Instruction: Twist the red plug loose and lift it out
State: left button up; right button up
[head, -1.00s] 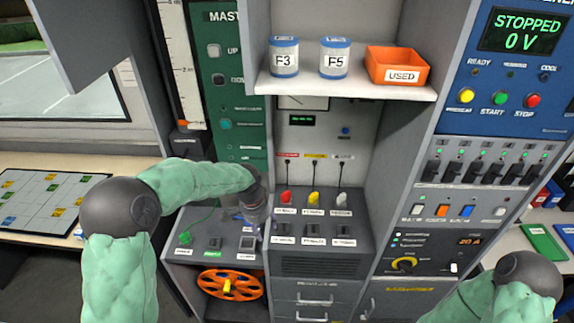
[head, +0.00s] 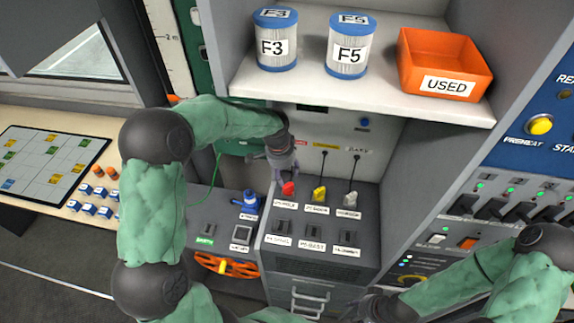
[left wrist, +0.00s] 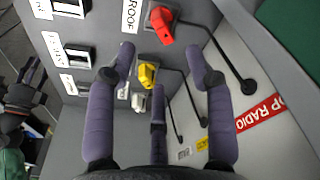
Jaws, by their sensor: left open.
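The red plug (head: 288,188) sits upright in its socket, leftmost in a row on the grey console. A yellow plug (head: 319,194) and a white plug (head: 351,198) stand to its right, each with a dark cable behind. My left gripper (head: 282,172) is open just above and behind the red plug. In the left wrist view, the purple fingers (left wrist: 162,68) are spread apart and empty, with the red plug (left wrist: 161,25) beyond their tips, toward the top. My right gripper (head: 372,306) is low in front of the cabinet; its fingers are too unclear to read.
A shelf (head: 330,98) overhangs the console, carrying two filter canisters and an orange bin (head: 440,50). Black switches (head: 313,229) line the console's front. A blue plug (head: 249,203) stands on the panel to the left, and breaker levers are at the right.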

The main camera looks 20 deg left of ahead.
aim_at(289, 185)
pick_arm(q)
jog(key=f, duration=0.6)
jog(key=w+f+b, duration=0.1)
jog(key=f, duration=0.1)
jog(key=shift+w+d+f, duration=0.1)
jog(key=shift+d+f, duration=0.25)
jog(key=shift+f, duration=0.05)
grip_shut()
